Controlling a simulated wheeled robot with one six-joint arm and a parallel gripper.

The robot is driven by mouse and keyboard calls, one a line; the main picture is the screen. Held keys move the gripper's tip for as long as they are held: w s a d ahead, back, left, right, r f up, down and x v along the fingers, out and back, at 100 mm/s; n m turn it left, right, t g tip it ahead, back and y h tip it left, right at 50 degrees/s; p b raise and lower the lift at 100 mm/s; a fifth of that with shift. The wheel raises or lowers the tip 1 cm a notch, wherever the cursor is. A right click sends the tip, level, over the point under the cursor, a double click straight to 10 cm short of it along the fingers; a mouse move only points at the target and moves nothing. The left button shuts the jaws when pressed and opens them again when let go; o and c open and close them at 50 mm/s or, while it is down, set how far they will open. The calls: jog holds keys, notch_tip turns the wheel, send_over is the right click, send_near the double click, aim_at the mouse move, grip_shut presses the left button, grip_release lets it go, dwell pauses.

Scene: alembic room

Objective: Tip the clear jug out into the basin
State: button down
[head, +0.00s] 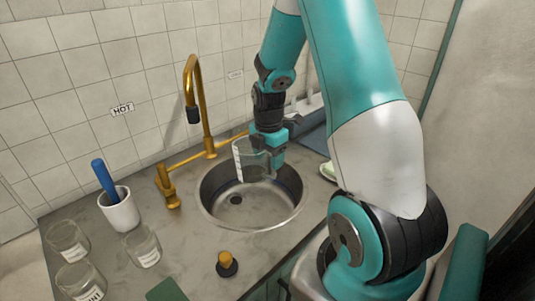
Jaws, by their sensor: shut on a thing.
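The clear jug (250,163) is a see-through vessel with a pale stripe down its left side. My gripper (272,155) is shut on the jug from its right side and holds it over the round metal basin (228,212). The jug appears roughly upright, though its exact tilt is hard to tell. No liquid can be made out in it or falling from it. The basin's drain shows at its bottom, below the jug.
A gold tap (195,100) rises behind the basin, left of my arm. A white cup (120,211) with a blue-handled tool and several labelled glass jars (143,247) stand at left. A gold-topped black stopper (227,263) sits in front of the basin.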

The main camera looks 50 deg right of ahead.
aim_at(275, 173)
jog(key=f, duration=0.1)
jog(key=s+f+b, duration=0.1)
jog(key=f+b, duration=0.1)
jog(key=shift+s+a+f, duration=0.1)
jog(key=shift+s+a, duration=0.2)
jog(key=shift+a, duration=0.1)
jog(key=s+g+p, duration=0.1)
jog(key=p, duration=0.1)
jog(key=s+g+y+p, duration=0.1)
jog(key=p, duration=0.1)
jog(key=shift+s+a, duration=0.1)
jog(key=shift+a, duration=0.3)
jog(key=shift+s+a+f+g, duration=0.15)
jog(key=shift+s+g, duration=0.2)
jog(key=shift+g, duration=0.25)
jog(key=shift+p, duration=0.3)
